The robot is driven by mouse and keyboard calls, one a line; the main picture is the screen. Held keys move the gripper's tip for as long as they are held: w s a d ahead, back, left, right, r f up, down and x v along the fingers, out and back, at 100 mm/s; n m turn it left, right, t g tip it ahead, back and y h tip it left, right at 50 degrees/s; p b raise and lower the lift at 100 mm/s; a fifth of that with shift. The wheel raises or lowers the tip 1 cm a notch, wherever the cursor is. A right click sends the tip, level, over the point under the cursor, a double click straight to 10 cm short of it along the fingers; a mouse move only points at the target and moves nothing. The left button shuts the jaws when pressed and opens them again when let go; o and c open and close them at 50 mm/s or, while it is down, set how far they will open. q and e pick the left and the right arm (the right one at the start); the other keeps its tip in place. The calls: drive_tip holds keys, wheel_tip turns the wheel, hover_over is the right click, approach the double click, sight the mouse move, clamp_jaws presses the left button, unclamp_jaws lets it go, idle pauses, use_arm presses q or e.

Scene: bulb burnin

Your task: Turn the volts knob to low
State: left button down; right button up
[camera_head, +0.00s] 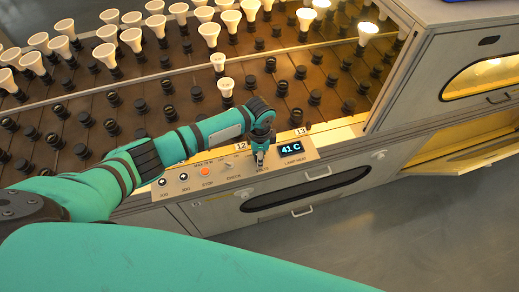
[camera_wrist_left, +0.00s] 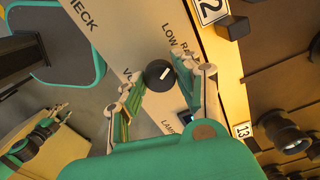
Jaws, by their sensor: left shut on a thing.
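The volts knob (camera_wrist_left: 159,75) is a small round black knob with a white pointer mark, on the pale control panel (camera_wrist_left: 140,30). In the left wrist view the pointer mark lies toward the right and slightly up. The printed word LOW stands above the knob, with a partly covered label beside it. My left gripper (camera_wrist_left: 160,88) has a finger on either side of the knob and is shut on it. In the head view my left gripper (camera_head: 260,155) points down at the control panel (camera_head: 225,174) and hides the knob.
An orange button (camera_head: 205,171) and small switches sit left of the knob. A lit display (camera_head: 291,149) reading 41 C is just to its right. Behind is a rack of sockets with several white bulbs (camera_head: 225,86). A yellow-lit compartment (camera_head: 470,150) stands open at the right.

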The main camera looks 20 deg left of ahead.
use_arm(q)
drive_tip(key=shift+r+n+p, duration=0.1)
drive_tip(key=shift+n+p, duration=0.8)
drive_tip(key=shift+n, duration=0.3)
drive_tip(key=c, duration=0.9)
unclamp_jaws()
drive_tip(key=shift+c, duration=0.2)
wheel_tip(320, 180, up, 12)
